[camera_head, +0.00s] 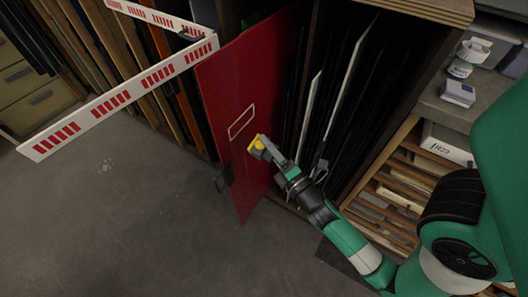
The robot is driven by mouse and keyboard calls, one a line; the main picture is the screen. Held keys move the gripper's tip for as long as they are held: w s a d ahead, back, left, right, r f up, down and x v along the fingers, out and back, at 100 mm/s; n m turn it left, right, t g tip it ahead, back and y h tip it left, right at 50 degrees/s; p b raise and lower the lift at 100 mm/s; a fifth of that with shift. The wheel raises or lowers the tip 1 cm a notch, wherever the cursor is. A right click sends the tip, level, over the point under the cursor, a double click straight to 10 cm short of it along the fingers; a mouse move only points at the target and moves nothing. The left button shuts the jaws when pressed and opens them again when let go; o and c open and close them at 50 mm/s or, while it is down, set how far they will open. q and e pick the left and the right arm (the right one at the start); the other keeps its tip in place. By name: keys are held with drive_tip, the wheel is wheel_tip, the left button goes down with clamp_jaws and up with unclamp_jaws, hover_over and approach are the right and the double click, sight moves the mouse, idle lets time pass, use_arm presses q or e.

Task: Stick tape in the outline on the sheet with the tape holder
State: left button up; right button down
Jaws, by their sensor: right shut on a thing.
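A red sheet (242,85) stands upright at the rack in the middle of the view. A pale rectangular outline (241,122) is on its surface, and no tape shows inside it. My right gripper (272,155) is in front of the sheet, just below and to the right of the outline. It is shut on the yellow and grey tape holder (258,147). The holder's head is close to the sheet; I cannot tell whether it touches. My left gripper is not in view.
A white barrier with red stripes (125,96) crosses the upper left. A black clamp-like part (223,178) is at the sheet's lower left edge. Dark panels (345,90) fill the rack to the right, beside wooden shelves (385,205). The grey floor (120,220) at lower left is clear.

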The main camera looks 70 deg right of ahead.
drive_tip(key=shift+a, duration=0.1)
drive_tip(key=w, duration=0.2)
drive_tip(key=w+d, duration=0.1)
drive_tip(key=w+b, duration=0.1)
drive_tip(key=w, duration=0.1)
drive_tip(key=shift+w+d, duration=0.35)
drive_tip(key=shift+w+d, duration=0.25)
drive_tip(key=shift+w, duration=0.6)
idle(0.6)
drive_tip(key=p, duration=0.1)
drive_tip(key=d+p, duration=0.2)
drive_tip(key=shift+s+d+r, duration=0.2)
drive_tip(key=shift+s+r, duration=0.1)
drive_tip(key=shift+s, duration=0.1)
drive_tip(key=shift+s+d+f+p, duration=0.2)
drive_tip(key=shift+d+p, duration=0.25)
drive_tip(key=shift+p, duration=0.25)
drive_tip(key=shift+f, duration=0.1)
